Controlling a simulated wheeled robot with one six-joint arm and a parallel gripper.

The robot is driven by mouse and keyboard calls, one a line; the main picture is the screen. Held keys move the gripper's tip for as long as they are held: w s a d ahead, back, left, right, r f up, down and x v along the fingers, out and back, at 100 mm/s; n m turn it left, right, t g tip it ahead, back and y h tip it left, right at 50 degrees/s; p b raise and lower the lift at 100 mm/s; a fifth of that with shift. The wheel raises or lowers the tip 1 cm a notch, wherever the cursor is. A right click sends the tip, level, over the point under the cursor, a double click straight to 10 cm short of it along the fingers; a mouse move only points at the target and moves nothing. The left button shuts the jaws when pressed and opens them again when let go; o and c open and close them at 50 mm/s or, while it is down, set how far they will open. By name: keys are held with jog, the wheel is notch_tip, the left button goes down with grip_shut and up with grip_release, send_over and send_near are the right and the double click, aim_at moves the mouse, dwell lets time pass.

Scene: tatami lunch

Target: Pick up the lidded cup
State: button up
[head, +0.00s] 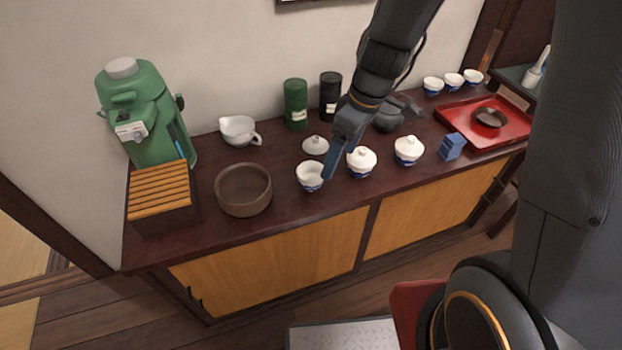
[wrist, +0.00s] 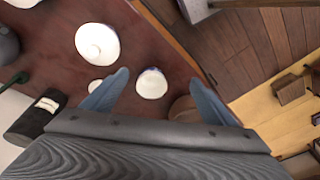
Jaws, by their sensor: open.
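Two white lidded cups with blue bases stand on the dark counter in the head view: a nearer one (head: 362,162) and one to its right (head: 409,150). My gripper (head: 340,160) is open, just left of the nearer lidded cup and by an open white cup (head: 310,177). In the wrist view, the open cup (wrist: 152,83) shows between the fingertips of my gripper (wrist: 160,76). The nearer lidded cup (wrist: 97,43) lies outside them, up and left. Nothing is held. A loose white lid (head: 315,145) rests behind the open cup.
A brown bowl (head: 243,189) and slatted box (head: 160,195) stand left. A green dispenser (head: 150,120), spouted white bowl (head: 238,131), canisters (head: 296,105) and dark teapot (head: 390,119) stand behind. A blue box (head: 452,147) and red tray (head: 458,120) are right.

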aim_at(311, 171)
jog(key=shift+w+a+f+n+y+p, duration=0.2)
jog(key=shift+w+a+f+n, duration=0.8)
jog(key=shift+f, duration=0.8)
jog(key=shift+w+a+f+n+y+p, duration=0.15)
jog(key=shift+w+a+f+n+p, duration=0.4)
jog(key=shift+a+f, duration=0.95)
jog(key=shift+w+a+f+n+y+p, duration=0.15)
jog(key=shift+w+a+f+n, duration=0.75)
jog(key=shift+f, duration=1.2)
jog(key=shift+w+d, duration=0.1)
jog(key=shift+d, duration=0.05)
jog(key=c, duration=1.2)
jog(key=shift+r, duration=0.15)
